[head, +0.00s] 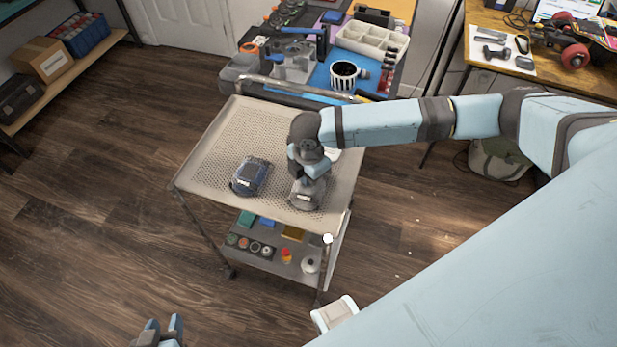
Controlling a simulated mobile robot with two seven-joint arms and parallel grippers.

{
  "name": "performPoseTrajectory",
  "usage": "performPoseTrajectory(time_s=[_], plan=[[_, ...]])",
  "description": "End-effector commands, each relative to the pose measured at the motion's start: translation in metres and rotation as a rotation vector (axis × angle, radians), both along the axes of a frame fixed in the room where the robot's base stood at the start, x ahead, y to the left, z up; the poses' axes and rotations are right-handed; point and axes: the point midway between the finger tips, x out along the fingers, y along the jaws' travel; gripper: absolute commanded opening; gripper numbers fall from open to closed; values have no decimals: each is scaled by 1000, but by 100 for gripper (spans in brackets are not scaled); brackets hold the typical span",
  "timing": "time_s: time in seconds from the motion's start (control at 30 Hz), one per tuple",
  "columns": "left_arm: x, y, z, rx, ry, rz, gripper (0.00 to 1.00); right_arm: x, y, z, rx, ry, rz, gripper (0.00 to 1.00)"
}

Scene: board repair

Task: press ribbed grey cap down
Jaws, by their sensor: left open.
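A grey rounded object (307,197) sits on the perforated top of a metal cart (222,140), near its front right corner. I cannot make out ribs on it, so I cannot tell if it is the cap or carries it. My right gripper (308,178) points down right over this object and seems to touch it. Its fingertips are largely hidden, so I cannot tell if it is open or shut. My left gripper (163,328) is low at the bottom left edge, open and empty, far from the cart.
A dark blue device (251,176) lies left of the grey object. The cart's lower shelf (290,268) holds small coloured items. Behind stands a workbench with a blue mat (321,78), a striped mug (344,76) and a parts tray (371,40). Wood floor is clear at left.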

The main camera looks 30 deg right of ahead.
Motion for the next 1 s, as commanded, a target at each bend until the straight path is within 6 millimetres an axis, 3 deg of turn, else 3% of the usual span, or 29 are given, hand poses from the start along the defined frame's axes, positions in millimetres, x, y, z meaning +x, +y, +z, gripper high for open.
performPoseTrajectory(time_s=[0.2, 1.0], plan=[[0, 0, 24, 9, -20, -5, 43, 0, 0, 24, 0, -1, 0, 0], [-7, 3, 70, 38, -34, -21, 43, 1, 0, 78, 1, -3, 0, 0]])
